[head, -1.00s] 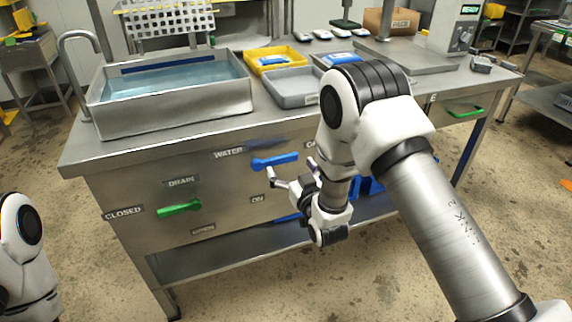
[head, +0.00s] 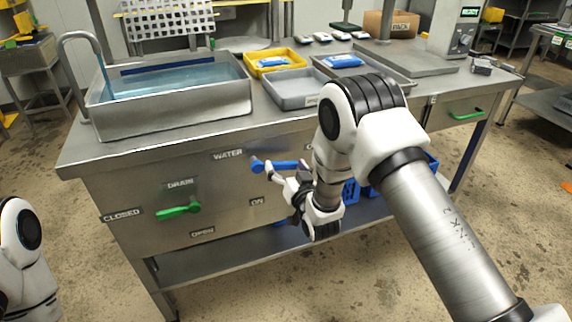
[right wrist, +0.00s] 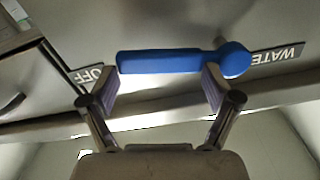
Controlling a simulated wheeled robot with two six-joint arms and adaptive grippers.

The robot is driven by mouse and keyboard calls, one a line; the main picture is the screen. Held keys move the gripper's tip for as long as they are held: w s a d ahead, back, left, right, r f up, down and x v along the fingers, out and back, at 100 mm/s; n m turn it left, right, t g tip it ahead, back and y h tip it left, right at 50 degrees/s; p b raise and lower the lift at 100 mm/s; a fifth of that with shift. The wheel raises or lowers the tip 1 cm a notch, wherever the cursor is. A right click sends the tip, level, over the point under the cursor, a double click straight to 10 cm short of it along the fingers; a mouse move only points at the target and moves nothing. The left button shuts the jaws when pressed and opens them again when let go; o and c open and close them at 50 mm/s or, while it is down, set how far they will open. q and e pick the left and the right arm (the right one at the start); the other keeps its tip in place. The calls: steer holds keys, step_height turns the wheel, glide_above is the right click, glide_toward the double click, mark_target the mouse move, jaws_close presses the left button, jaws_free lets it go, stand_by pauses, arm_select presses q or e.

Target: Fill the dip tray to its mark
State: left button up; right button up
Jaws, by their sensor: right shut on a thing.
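The steel dip tray (head: 190,111) stands at the left of the bench with blue water (head: 180,77) in it. A dark blue band (head: 155,67) runs along its inner back wall above the water. A thin blue stream falls from the tap (head: 80,37) into the tray. The blue water handle (head: 280,166) lies nearly level on the bench front, pointing right; it also shows in the right wrist view (right wrist: 165,61), pointing toward OFF. My right gripper (head: 272,173) is shut on this handle, its fingers at it in the wrist view (right wrist: 160,85). My left gripper is out of view.
The green drain handle (head: 180,210) points left toward the CLOSED label (head: 121,216). A yellow tray (head: 272,60) and a grey tray (head: 296,88) stand right of the dip tray. Blue crates (head: 350,191) sit on the lower shelf.

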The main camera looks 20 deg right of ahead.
steer(key=shift+f+m, duration=0.35)
steer(key=shift+m, duration=0.15)
steer(key=o, duration=1.4)
steer(key=shift+o, duration=0.2)
steer(key=s, duration=1.2)
steer(key=shift+d, duration=0.2)
